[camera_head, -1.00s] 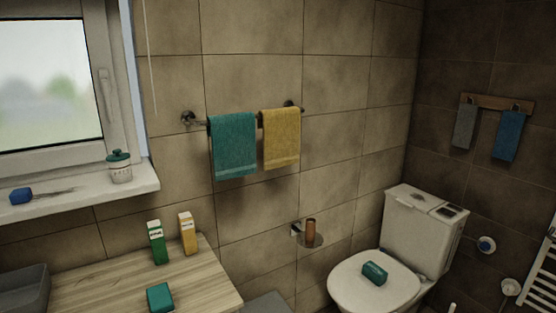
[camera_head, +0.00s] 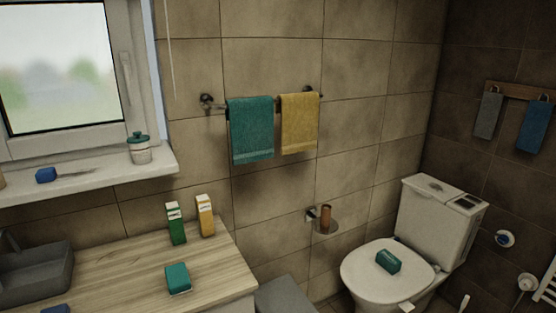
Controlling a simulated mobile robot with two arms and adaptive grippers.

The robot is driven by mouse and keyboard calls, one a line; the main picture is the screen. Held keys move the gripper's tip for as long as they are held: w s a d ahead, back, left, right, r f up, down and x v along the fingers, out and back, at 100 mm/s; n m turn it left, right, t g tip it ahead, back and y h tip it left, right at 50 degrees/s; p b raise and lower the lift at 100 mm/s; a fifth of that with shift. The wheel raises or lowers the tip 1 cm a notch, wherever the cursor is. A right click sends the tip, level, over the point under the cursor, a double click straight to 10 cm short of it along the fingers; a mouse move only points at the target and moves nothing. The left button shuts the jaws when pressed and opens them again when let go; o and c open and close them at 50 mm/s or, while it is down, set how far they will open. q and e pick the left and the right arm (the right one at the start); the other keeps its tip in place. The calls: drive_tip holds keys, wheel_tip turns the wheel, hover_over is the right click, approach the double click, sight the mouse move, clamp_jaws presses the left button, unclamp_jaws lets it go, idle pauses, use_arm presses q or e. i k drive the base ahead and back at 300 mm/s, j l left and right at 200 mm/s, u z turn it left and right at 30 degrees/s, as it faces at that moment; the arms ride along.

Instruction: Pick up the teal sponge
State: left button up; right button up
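A teal block with a pale lower edge, which looks like the teal sponge (camera_head: 178,278), lies flat on the wooden counter near its front edge. A second, darker teal block (camera_head: 388,261) with a pale mark on its side lies on the closed toilet lid; I cannot tell whether it is a sponge or a small pack. Neither gripper is in view, and nothing touches either block.
A green carton (camera_head: 176,224) and a yellow carton (camera_head: 205,216) stand behind the sponge on the wooden counter (camera_head: 115,277). A grey basin (camera_head: 38,277) is at the left. A blue item (camera_head: 56,309) shows at the bottom edge. The toilet (camera_head: 360,282) stands right.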

sight(178, 281)
drive_tip(key=i+l, duration=0.65)
drive_tip(key=l, duration=0.15)
drive_tip(key=l+u, duration=0.1)
drive_tip(key=u, duration=0.4)
drive_tip(key=i+l+u, duration=0.1)
drive_tip(key=u, duration=0.4)
drive_tip(key=l+u, duration=0.25)
drive_tip(key=u, duration=0.2)
